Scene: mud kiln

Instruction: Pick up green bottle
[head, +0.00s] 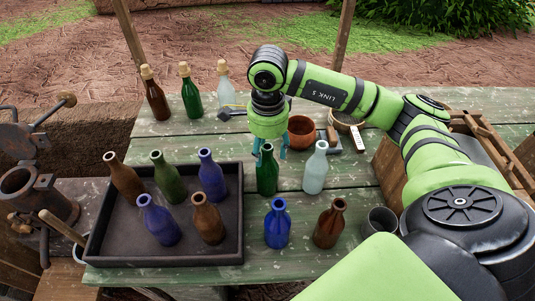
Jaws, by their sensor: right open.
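A dark green bottle (267,175) stands upright on the green plank table, right of the black tray. My right gripper (269,149) is above it, pointing down. Its open teal fingers are at the bottle's neck, one on each side; whether they touch the glass I cannot tell. Another green bottle (166,178) stands in the tray. A corked green bottle (191,95) stands at the back left of the table. My left gripper is not in view.
The black tray (240,255) also holds brown and blue bottles. A pale bottle (315,170) stands close on the right. A blue bottle (277,225) and a brown bottle (329,226) stand in front. A copper bowl (302,131) is behind. A grey cup (380,224) stands right.

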